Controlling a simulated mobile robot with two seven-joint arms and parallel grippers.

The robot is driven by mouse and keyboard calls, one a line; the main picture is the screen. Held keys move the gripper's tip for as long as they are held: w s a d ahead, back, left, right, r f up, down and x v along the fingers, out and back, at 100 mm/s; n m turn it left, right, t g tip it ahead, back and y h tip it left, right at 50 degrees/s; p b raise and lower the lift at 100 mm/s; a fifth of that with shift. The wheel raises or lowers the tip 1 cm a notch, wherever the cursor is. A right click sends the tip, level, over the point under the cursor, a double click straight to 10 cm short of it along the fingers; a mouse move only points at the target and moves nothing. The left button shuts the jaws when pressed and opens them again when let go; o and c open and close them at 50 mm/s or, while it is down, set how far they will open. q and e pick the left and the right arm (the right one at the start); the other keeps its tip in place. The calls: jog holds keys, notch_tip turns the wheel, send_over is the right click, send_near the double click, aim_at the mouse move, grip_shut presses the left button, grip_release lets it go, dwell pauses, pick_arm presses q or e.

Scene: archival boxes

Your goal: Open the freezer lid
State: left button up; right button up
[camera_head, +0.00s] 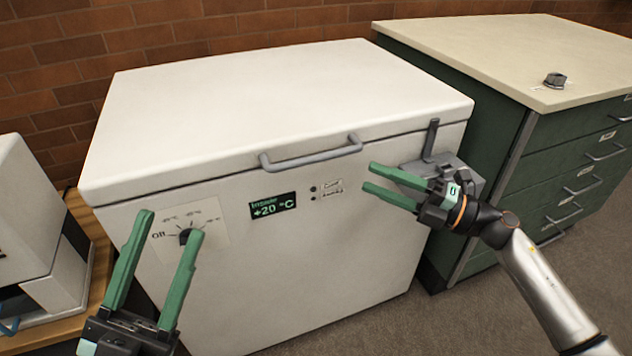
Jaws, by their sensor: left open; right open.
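The white chest freezer (300,290) stands in the middle with its lid (270,95) shut. A grey bar handle (312,155) is fixed to the lid's front edge. The front panel has a dial (186,236) and a green display (272,206) reading +20 °C. My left gripper (172,222) is open and empty, its green fingers pointing up in front of the dial. My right gripper (370,176) is open and empty, its fingers pointing left, just right of and below the handle. It appears apart from the handle.
A grey latch-like bracket (432,140) sits at the freezer's front right, behind my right gripper. A green drawer cabinet (570,150) with a small metal object (555,80) on top stands right. A white box-like device (35,215) stands left. A brick wall (60,60) is behind.

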aim_at(322, 160)
jog(key=shift+n+g, duration=0.3)
jog(key=b+x, duration=0.1)
jog(key=x, duration=1.1)
jog(key=shift+w+a, duration=0.15)
jog(key=shift+c, duration=0.4)
grip_shut()
dwell(0.4)
